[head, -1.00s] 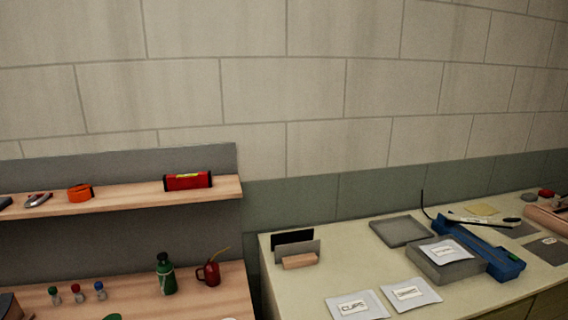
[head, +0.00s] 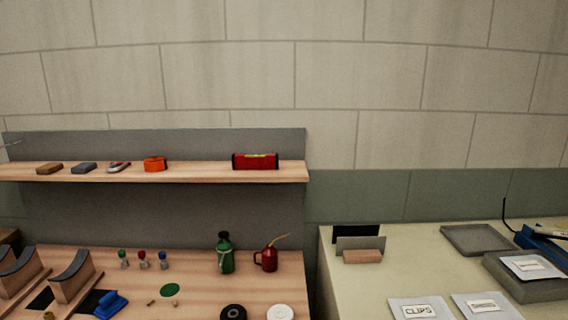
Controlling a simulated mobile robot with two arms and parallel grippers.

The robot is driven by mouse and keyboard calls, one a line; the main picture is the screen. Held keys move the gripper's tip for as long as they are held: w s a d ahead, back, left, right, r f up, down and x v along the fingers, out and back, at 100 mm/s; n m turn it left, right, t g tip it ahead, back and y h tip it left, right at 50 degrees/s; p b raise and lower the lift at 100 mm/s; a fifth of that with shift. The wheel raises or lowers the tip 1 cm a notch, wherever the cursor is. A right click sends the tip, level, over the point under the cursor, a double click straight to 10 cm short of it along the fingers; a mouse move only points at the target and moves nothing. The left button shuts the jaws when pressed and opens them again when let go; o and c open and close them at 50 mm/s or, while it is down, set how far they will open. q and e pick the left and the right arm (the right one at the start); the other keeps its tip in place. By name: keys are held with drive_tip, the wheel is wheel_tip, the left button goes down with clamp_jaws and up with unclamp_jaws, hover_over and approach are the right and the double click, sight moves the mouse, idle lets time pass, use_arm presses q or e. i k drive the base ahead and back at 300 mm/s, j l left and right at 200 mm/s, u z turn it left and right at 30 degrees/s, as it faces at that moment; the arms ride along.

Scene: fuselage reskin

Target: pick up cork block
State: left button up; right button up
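A small brown block (head: 49,168), which looks like the cork block, lies at the left end of the wooden shelf (head: 200,175) in the head view. A grey block (head: 84,168) lies just to its right, apart from it. Neither of my grippers is in view, so their state is hidden.
The bench below carries a green bottle (head: 225,254), a red oil can (head: 268,256), small bottles and curved wooden stands (head: 70,278). A pale counter (head: 410,275) stands right.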

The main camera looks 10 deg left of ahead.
sight(51, 168)
drive_tip(key=u, duration=2.2)
drive_tip(key=i+u, duration=0.1)
drive_tip(key=u, duration=0.35)
drive_tip(key=i+u, duration=0.1)
drive_tip(key=u, duration=0.75)
drive_tip(key=i+u, duration=0.1)
drive_tip(key=u, duration=0.35)
drive_tip(key=l+u, duration=0.1)
drive_tip(key=u, duration=0.35)
drive_tip(key=l+u, duration=0.1)
drive_tip(key=u, duration=0.35)
drive_tip(key=i+l+u, duration=0.1)
drive_tip(key=u, duration=0.35)
drive_tip(key=l+u, duration=0.3)
drive_tip(key=l, duration=0.25)
drive_tip(key=l+u, duration=0.3)
drive_tip(key=l, duration=0.3)
drive_tip(key=l+z, duration=0.3)
drive_tip(key=i+l+z, duration=0.15)
drive_tip(key=l+z, duration=0.25)
drive_tip(key=z, duration=0.9)
drive_tip(key=l+z, duration=0.1)
drive_tip(key=z, duration=0.35)
drive_tip(key=i+z, duration=0.1)
drive_tip(key=z, duration=0.4)
